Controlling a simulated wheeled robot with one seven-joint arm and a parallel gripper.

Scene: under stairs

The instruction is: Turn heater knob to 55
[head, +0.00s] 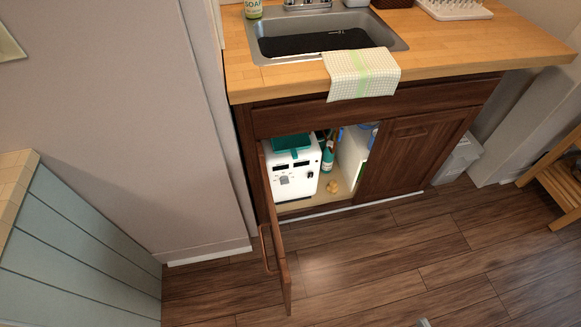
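A white box-shaped heater (297,177) stands inside the open cabinet under the sink, at its left side. The knob's setting is too small to read. A small grey tip (424,322) shows at the bottom edge and seems to be part of my gripper, well apart from the heater and low in the picture. The rest of it is out of view, so its opening cannot be told.
The left cabinet door (273,235) stands open toward me, left of the heater. The right door (401,152) is shut. A teal container (291,145) sits on the heater, with a green bottle (327,160) beside it. The wooden floor (380,260) in front is clear.

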